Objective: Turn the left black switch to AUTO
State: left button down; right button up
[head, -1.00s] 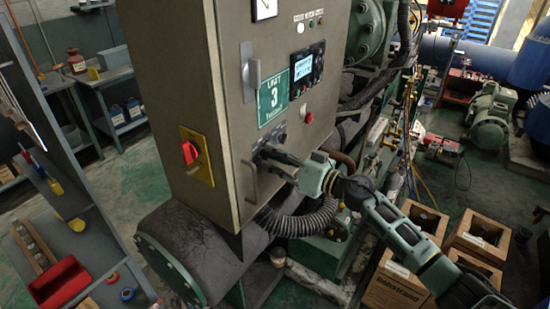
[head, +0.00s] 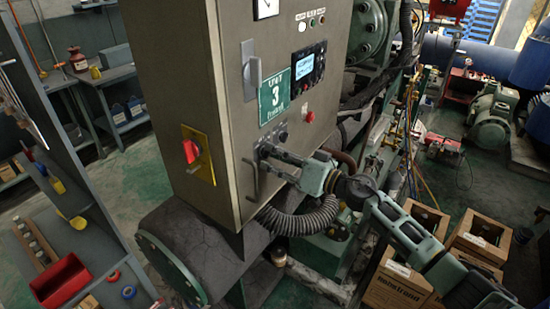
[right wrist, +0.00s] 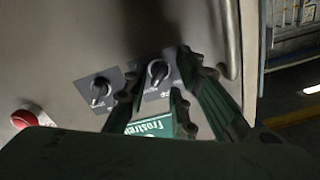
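The left black switch sits on the beige control cabinet (head: 225,105), below the green unit 3 sign (head: 273,97). In the head view my right gripper (head: 266,151) is at this switch and largely hides it. The right wrist view is turned over, so the left black switch (right wrist: 157,72) shows on the right there, on a grey plate. My right gripper's fingertips (right wrist: 160,68) are spread apart on either side of this knob, with gaps visible. The other black switch (right wrist: 99,90) is beside it, outside the fingers; it also shows in the head view (head: 283,135). My left gripper is not in view.
A cabinet handle (head: 254,180) is just below the right gripper. A red button (head: 310,117) is to the right of the switches. A red rotary switch (head: 191,152) is on the cabinet's side. A ribbed hose (head: 300,222) runs below my right arm.

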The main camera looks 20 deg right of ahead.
jog(key=v, duration=0.9)
jog(key=shift+w, duration=0.1)
dwell(0.3)
jog(key=shift+f, duration=0.1)
